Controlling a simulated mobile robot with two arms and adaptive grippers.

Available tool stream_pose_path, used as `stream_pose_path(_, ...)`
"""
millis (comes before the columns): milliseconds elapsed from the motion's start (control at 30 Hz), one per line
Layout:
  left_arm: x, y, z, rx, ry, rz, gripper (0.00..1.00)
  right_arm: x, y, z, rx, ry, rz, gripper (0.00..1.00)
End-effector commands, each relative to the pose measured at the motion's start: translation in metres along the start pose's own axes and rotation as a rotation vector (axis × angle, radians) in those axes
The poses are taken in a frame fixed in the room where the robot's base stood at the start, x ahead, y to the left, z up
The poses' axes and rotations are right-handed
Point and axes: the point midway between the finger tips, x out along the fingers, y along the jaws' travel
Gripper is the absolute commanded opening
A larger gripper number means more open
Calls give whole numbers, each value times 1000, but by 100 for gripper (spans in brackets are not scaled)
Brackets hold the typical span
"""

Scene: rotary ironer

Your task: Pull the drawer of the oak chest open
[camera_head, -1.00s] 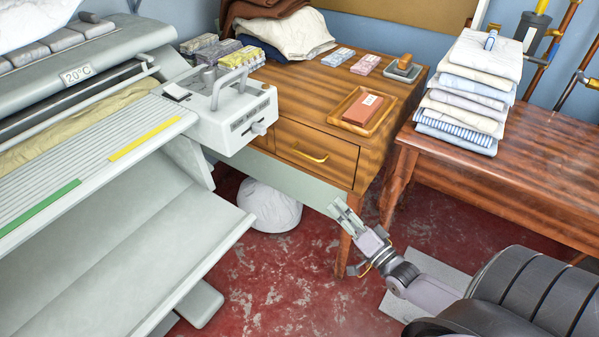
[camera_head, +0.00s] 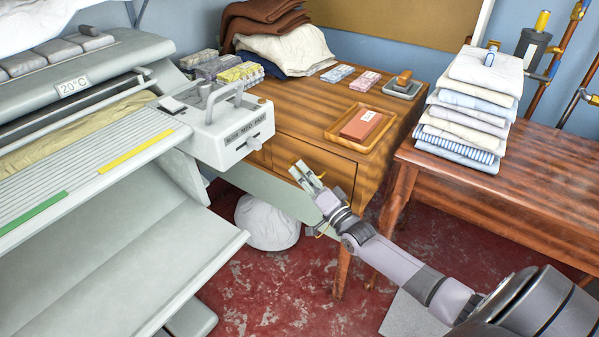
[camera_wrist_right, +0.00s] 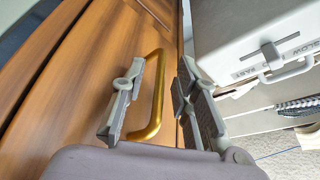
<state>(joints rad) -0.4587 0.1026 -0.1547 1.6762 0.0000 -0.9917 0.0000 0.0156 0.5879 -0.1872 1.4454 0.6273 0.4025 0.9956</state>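The oak chest (camera_head: 290,95) stands behind the ironer's right end. Its drawer front (camera_head: 338,172) looks flush with the chest, so the drawer appears shut. My right gripper (camera_head: 304,177) is in front of the drawer, its fingertips covering most of the handle in the head view. In the right wrist view the brass handle (camera_wrist_right: 157,95) runs along the wooden drawer front (camera_wrist_right: 75,75). There my right gripper (camera_wrist_right: 160,100) is open, with the handle showing between its two fingers. I cannot tell whether a finger touches it. My left gripper is not in view.
The grey ironer (camera_head: 220,135) stands close to the left of the drawer. A tray (camera_head: 335,128) with a reddish block (camera_head: 361,125) sits on the chest. A table (camera_head: 480,200) with folded linen (camera_head: 465,115) is at right. A white bundle (camera_head: 267,222) lies below the chest.

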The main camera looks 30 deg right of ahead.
Motion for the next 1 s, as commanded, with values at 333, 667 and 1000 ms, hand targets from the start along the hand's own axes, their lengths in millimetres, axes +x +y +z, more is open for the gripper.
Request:
stream_pose_path(333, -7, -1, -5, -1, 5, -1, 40, 18, 0, 0, 1, 0, 0, 28)
stream_pose_path(667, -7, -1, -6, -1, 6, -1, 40, 18, 0, 0, 0, 0, 0, 18)
stream_pose_path(1000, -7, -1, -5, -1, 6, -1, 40, 18, 0, 0, 0, 0, 0, 0)
